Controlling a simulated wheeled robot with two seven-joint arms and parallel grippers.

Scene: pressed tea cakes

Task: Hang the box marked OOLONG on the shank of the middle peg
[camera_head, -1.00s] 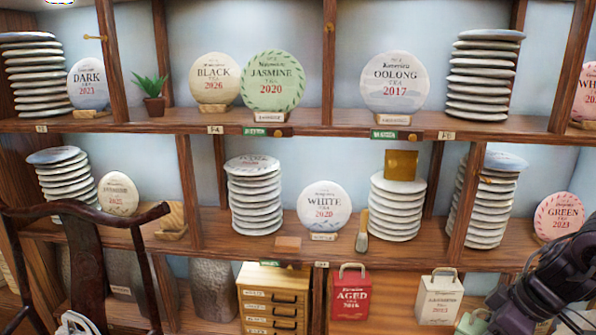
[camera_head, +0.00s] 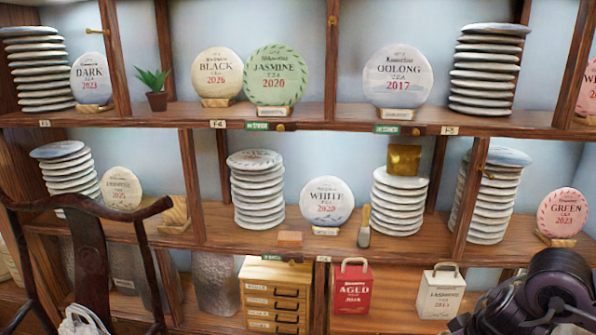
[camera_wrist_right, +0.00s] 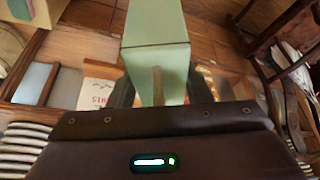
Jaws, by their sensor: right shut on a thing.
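My right gripper (camera_wrist_right: 158,92) is shut on a pale green box (camera_wrist_right: 154,50) in the right wrist view, with a tan strip in front of it between the fingers. No lettering shows on this box, so I cannot tell if it is marked OOLONG. In the head view only my dark right arm shows, at the lower right; its gripper and box are out of sight. Small brass pegs stick out from shelf posts at the upper left (camera_head: 103,31), top centre (camera_head: 332,20) and right (camera_head: 487,175). My left gripper is not in view.
The wooden shelves (camera_head: 300,127) hold stacks of tea cakes and upright cakes, including one marked OOLONG (camera_head: 395,76). A red bag (camera_head: 351,288), a white bag (camera_head: 440,293) and a drawer cabinet (camera_head: 274,295) stand below. A dark chair (camera_head: 88,245) stands at left.

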